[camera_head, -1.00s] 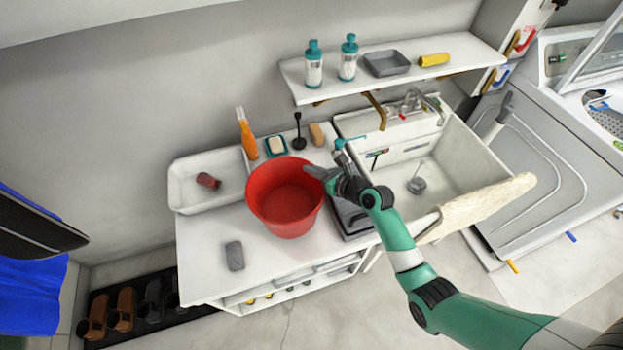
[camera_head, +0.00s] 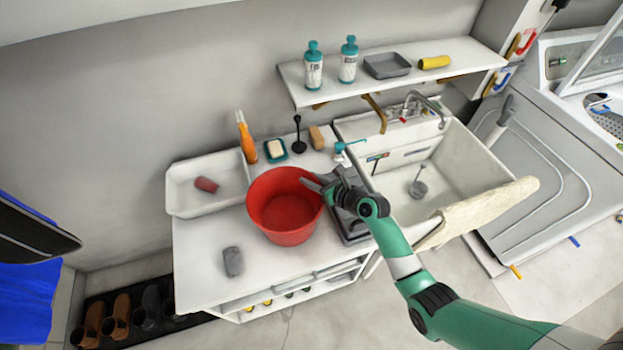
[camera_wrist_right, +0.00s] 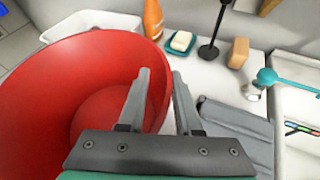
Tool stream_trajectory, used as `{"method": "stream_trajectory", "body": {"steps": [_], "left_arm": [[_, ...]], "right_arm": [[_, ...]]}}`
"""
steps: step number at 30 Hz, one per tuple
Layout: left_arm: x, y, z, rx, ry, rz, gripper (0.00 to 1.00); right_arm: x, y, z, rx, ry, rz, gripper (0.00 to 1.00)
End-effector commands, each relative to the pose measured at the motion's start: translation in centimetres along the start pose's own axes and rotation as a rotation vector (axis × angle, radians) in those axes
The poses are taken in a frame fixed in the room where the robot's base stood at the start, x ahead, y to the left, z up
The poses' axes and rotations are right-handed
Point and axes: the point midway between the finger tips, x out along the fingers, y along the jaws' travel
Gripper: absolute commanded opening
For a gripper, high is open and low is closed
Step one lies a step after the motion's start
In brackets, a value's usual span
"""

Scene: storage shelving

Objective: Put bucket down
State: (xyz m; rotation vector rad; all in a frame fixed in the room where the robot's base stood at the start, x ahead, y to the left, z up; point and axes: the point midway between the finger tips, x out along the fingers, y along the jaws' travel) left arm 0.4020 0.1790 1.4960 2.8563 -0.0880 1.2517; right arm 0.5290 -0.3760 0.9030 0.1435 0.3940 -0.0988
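The red bucket (camera_head: 285,222) stands upright on the white counter (camera_head: 200,290), left of the sink; whether its whole base touches the counter is hidden. My right gripper (camera_head: 312,184) is at the bucket's right rim. In the right wrist view, the gripper (camera_wrist_right: 162,75) has its two fingers apart, with the rim of the bucket (camera_wrist_right: 60,75) between them. One finger is over the inside of the bucket and the other is outside. A gap shows between the fingertips, so the gripper looks open. The inside of the bucket looks empty. My left gripper is not in view.
A white tray (camera_head: 182,200) is left behind the bucket. An orange bottle (camera_head: 247,142), soap dish (camera_head: 275,150) and brown block (camera_head: 317,137) stand behind it. A grey sponge (camera_head: 232,262) lies in front. The sink (camera_head: 470,160) is right, the shelf (camera_head: 440,52) above.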

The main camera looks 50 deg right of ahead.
Motion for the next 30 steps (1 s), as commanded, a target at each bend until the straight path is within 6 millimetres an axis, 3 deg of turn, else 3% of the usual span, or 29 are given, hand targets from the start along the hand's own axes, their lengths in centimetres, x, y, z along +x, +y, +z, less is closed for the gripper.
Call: {"method": "stream_trajectory", "body": {"steps": [8,21,25,30], "left_arm": [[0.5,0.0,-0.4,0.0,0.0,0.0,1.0],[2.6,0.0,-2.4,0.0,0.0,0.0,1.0],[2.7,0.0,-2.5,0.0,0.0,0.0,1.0],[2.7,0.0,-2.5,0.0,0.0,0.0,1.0]], "right_arm": [[-1.0,0.0,0.4,0.0,0.0,-0.002,0.33],[-10.6,0.0,0.4,0.002,0.0,-0.003,0.33],[-11.9,0.0,0.3,0.0,0.0,-0.001,0.33],[-12.2,0.0,0.2,0.0,0.0,0.0,0.33]]}}
